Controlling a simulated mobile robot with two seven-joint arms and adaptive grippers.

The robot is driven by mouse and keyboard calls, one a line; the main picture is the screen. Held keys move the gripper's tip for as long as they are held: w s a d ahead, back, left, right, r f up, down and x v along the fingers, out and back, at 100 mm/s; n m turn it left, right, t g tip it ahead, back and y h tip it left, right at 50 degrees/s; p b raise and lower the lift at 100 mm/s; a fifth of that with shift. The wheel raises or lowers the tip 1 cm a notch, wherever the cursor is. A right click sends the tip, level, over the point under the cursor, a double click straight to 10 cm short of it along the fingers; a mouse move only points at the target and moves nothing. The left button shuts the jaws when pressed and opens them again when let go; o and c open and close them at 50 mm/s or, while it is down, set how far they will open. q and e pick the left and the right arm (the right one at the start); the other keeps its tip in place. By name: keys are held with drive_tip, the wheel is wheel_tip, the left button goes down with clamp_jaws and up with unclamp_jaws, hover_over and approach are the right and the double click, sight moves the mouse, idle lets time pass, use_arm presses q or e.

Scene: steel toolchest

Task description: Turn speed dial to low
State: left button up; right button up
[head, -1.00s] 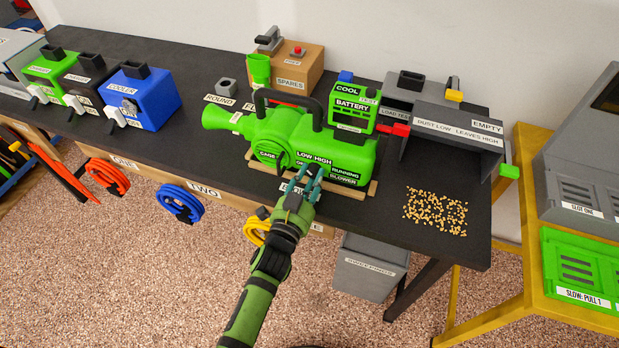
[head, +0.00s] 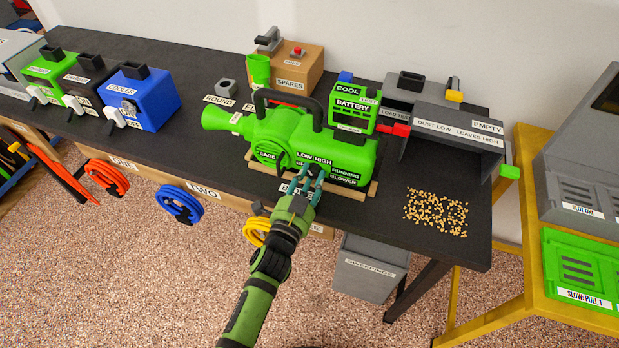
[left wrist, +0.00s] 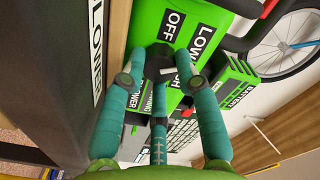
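The green blower (head: 290,140) stands on a wooden base on the dark bench. Its front carries LOW, HIGH and OFF labels; in the left wrist view the LOW label (left wrist: 200,42) and OFF label (left wrist: 172,24) are large and near. My left gripper (head: 315,174) is at the blower's lower front, below the LOW-HIGH label. In the left wrist view my left gripper (left wrist: 160,62) has its fingers apart around a small dark spot with a pale mark, probably the speed dial (left wrist: 166,72). The fingers hide most of it; I cannot tell its setting or whether they touch it. My right gripper is not in view.
A battery unit (head: 353,107) sits on the blower's right. Loose pellets (head: 436,212) lie on the bench's right end. A grey dust box (head: 450,122) stands behind them. Coiled hoses, such as the blue coil (head: 180,203), hang along the front edge. A grey bin (head: 368,268) is below.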

use_arm(q)
drive_tip(key=o, duration=0.3)
drive_tip(key=shift+d+r, duration=0.15)
drive_tip(key=shift+r, duration=0.15)
drive_tip(key=shift+f, duration=0.1)
drive_tip(key=shift+f, duration=0.2)
drive_tip(key=shift+s, duration=0.2)
drive_tip(key=v, duration=0.7)
drive_tip(key=shift+s+r, duration=0.2)
drive_tip(key=shift+s, duration=0.1)
